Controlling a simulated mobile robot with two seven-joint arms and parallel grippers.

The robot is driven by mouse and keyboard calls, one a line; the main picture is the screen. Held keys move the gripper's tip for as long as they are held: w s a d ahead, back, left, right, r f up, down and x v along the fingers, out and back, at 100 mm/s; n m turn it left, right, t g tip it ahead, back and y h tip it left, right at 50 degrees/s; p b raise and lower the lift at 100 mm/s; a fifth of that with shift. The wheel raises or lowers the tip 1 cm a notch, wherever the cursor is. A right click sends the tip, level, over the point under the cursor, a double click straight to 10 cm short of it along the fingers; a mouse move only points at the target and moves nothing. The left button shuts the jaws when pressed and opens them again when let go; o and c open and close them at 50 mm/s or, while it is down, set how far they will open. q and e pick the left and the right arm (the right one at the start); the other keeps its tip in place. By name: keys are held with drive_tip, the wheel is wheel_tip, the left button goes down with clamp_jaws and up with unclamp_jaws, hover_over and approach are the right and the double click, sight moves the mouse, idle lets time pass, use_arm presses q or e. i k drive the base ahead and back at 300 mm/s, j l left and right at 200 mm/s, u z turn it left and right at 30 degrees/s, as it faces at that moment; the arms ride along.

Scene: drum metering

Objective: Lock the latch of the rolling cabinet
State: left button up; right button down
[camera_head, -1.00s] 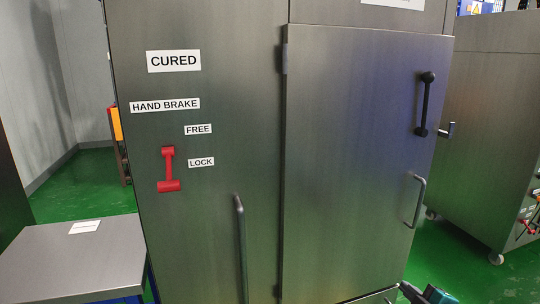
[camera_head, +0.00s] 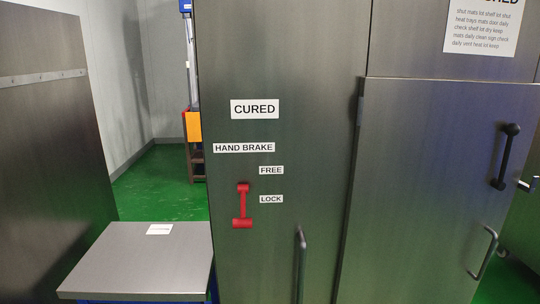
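The rolling cabinet (camera_head: 280,270) is a tall grey metal body labelled "CURED", with a closed-looking door (camera_head: 430,190) on its right part. A black latch handle (camera_head: 505,157) with a round knob at its upper end sits near the door's right edge, close to upright and tilted slightly right at the top. A small metal piece (camera_head: 528,184) sticks out at the door's edge beside the latch's lower end. Neither gripper is in view.
A metal pull bar (camera_head: 300,264) stands on the cabinet front, and a curved pull (camera_head: 485,252) on the door. A low metal-topped table (camera_head: 145,262) with a white label is at left. A grey panel (camera_head: 50,160) stands far left. Green floor shows between them.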

sight(512, 129)
drive_tip(key=z, duration=1.35)
